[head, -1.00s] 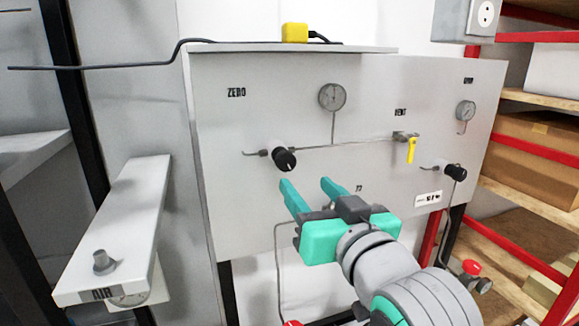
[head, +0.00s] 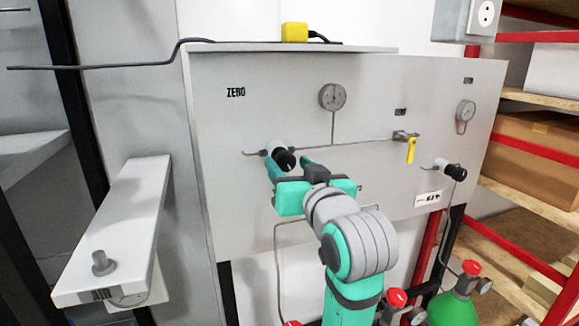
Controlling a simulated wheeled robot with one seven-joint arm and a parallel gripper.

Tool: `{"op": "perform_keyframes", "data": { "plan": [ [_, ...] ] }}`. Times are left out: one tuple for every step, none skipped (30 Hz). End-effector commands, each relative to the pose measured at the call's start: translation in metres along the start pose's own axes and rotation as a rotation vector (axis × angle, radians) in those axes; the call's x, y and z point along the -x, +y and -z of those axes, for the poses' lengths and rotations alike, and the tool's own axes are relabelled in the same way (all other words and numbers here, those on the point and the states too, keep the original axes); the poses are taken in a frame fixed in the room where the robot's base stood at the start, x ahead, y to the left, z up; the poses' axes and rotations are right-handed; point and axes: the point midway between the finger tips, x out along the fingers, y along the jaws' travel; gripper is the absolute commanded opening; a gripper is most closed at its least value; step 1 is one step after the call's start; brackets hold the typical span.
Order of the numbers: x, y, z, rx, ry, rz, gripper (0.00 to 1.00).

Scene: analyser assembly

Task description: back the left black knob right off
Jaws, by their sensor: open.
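The left black knob (head: 285,160) sits on a white stem on the left of the grey panel (head: 225,150), on a thin pipe. My gripper (head: 287,165) is open, its green fingers pointing at the panel right at the knob. One finger shows at the knob's left and the other at its right. The knob's lower part is close to the fingers, and I cannot tell whether they touch it. A second black knob (head: 453,170) is on the right of the panel.
A yellow-handled valve (head: 411,148) and round gauges (head: 332,96) are on the panel. Red-valved cylinders (head: 462,300) stand below right.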

Motion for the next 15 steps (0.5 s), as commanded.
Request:
{"op": "perform_keyframes", "data": {
  "plan": [
    [0.0001, -0.0002, 0.0002, 0.0, 0.001, 0.0, 0.51],
    [0.0001, -0.0003, 0.0002, 0.0, 0.001, 0.0, 0.51],
    [0.0001, -0.0005, 0.0001, 0.0, 0.0, 0.001, 0.51],
    [0.0001, -0.0005, 0.0002, 0.0, 0.0, 0.001, 0.51],
    [0.0002, -0.0004, 0.0001, 0.0, 0.0, 0.001, 0.46],
    [0.0004, 0.0, 0.0002, 0.0, 0.0, 0.0, 0.37],
    [0.0006, 0.0005, 0.0002, 0.0, 0.0, -0.001, 0.29],
    [0.0008, 0.001, 0.0003, 0.0, 0.0, -0.001, 0.22],
    [0.001, 0.0015, 0.0003, 0.0, 0.001, -0.002, 0.13],
    [0.0012, 0.0017, 0.0003, 0.0, 0.001, -0.002, 0.1],
    [0.0013, 0.0018, 0.0004, 0.0, 0.001, -0.003, 0.1],
    [0.0013, 0.0018, 0.0003, 0.0, 0.001, -0.003, 0.1],
    [0.0014, 0.0018, 0.0003, 0.0, 0.0, -0.003, 0.1],
    [0.0014, 0.0016, 0.0002, 0.001, 0.0, -0.002, 0.1],
    [0.0014, 0.0015, 0.0002, 0.003, 0.0, -0.002, 0.1]
  ]
}}
